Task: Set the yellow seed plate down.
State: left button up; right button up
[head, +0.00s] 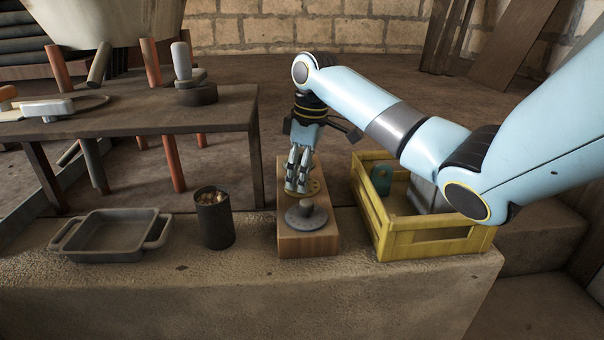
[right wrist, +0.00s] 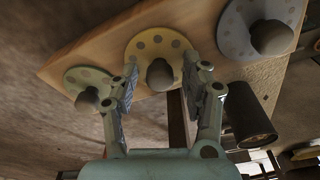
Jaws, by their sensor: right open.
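The yellow seed plate (head: 317,187) lies on a wooden block (head: 309,244) on the stone ledge, partly hidden by my right gripper (head: 297,186) in the head view. In the right wrist view the yellow plate (right wrist: 156,42) lies on the block between two other plates, with its round knob (right wrist: 160,75) facing the gripper. My right gripper's fingers (right wrist: 164,82) are open, one on each side of the knob. I cannot tell whether they touch it. My left gripper is not in view.
A grey plate (head: 299,218) lies at the block's near end, and a green plate (right wrist: 80,80) at its other end. A yellow crate (head: 432,243) stands close on the right. A dark cup (head: 215,225) and a grey tray (head: 100,254) stand on the left.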

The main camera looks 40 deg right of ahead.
notch_tip(320, 180, up, 12)
jog(key=s+p, duration=0.1)
jog(key=p, duration=0.2)
jog(key=shift+d, duration=0.3)
jog(key=shift+s, duration=0.1)
